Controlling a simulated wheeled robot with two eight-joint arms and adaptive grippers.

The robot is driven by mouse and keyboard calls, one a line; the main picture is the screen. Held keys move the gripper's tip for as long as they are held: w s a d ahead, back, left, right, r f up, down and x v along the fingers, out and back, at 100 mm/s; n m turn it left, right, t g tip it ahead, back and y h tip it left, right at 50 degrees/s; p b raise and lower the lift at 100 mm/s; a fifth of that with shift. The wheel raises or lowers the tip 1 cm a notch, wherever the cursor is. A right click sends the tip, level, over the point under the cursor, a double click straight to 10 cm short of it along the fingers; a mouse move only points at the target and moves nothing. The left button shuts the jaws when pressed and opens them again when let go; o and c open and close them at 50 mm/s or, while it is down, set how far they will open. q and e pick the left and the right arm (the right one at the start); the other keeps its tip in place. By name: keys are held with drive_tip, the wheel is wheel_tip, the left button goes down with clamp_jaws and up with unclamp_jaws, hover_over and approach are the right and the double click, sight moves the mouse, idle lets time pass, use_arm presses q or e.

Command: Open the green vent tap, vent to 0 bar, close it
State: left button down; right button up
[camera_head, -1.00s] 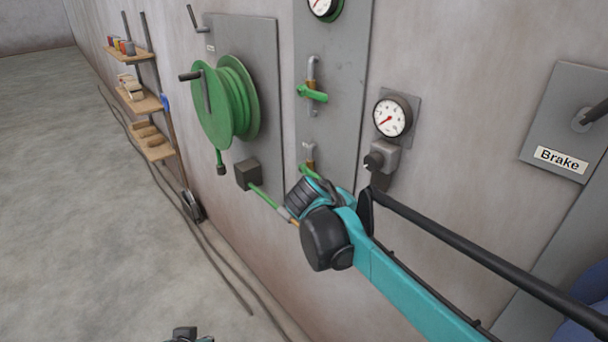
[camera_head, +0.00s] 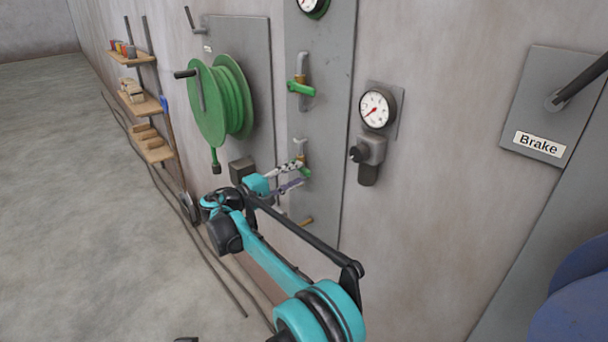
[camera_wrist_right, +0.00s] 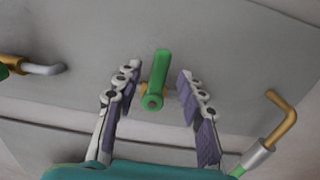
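A lower green tap (camera_head: 305,172) sits on the grey wall panel (camera_head: 327,130), partly hidden by my right gripper. An upper green tap (camera_head: 301,88) is on the same panel, its lever roughly sideways. I cannot tell from labels which is the vent tap. My right gripper (camera_head: 293,174) is at the lower tap. In the right wrist view, the green lever (camera_wrist_right: 158,78) stands between the spread fingers of the gripper (camera_wrist_right: 155,87), with gaps on both sides. A white gauge (camera_head: 376,108) has a red needle pointing lower left; its figures are too small to read. My left gripper is not shown.
A green hose reel (camera_head: 222,102) with a crank is left of the panel. A dark valve block (camera_head: 368,155) hangs below the gauge. A brake plate (camera_head: 545,110) with a lever is at right. A brass pipe (camera_wrist_right: 283,117) sticks out near the gripper. Floor at left is mostly clear.

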sight(302, 172)
drive_tip(key=shift+b+x, duration=0.4)
drive_tip(key=shift+x, duration=1.55)
clamp_jaws()
